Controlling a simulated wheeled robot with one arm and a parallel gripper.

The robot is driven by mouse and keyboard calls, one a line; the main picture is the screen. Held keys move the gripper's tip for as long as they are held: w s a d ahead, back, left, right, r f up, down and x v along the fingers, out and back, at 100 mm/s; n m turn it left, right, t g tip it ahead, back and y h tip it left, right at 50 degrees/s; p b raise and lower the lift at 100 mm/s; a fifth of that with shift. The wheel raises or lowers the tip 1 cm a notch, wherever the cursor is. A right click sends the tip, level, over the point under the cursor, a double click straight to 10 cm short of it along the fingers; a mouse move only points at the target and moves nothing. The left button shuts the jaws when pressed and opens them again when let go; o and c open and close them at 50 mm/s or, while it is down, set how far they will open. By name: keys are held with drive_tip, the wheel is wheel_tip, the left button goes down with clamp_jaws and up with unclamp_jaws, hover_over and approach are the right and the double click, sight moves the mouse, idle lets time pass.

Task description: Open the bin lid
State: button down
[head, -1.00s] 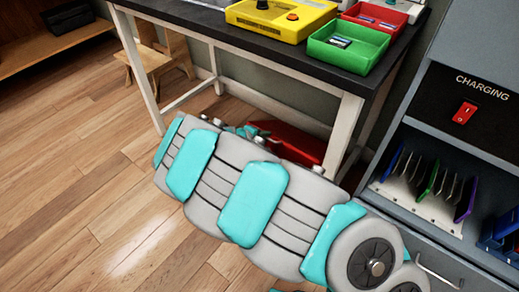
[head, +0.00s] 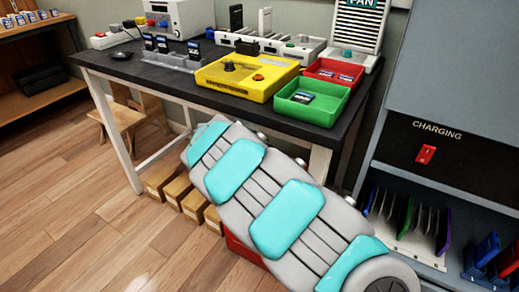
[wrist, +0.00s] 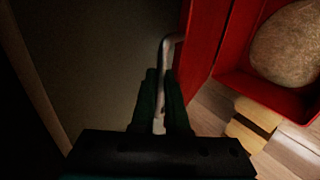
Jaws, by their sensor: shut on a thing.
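The red bin (wrist: 262,92) is at the right in the wrist view, with its inside showing. Its red lid (wrist: 198,50) stands steeply beside the opening, turned nearly edge-on. A pale metal handle (wrist: 167,50) runs from the lid down between the dark fingers of my gripper (wrist: 161,75), which is shut on it. In the head view only a strip of red, apparently the bin (head: 243,254), shows below my arm. My arm hides the lid, the handle and my gripper there.
A large rounded brownish object (wrist: 288,42) lies in the bin. The charging cabinet (head: 408,175) is close at right. The wood floor (head: 80,215) at left is clear.

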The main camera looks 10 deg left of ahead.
idle(0.3)
drive_tip(key=c, duration=0.9)
unclamp_jaws()
drive_tip(key=shift+c, duration=0.2)
drive_tip(key=shift+f, duration=0.1)
drive_tip(key=shift+s, duration=0.1)
drive_tip(key=v, duration=0.8)
drive_tip(key=shift+b, duration=0.3)
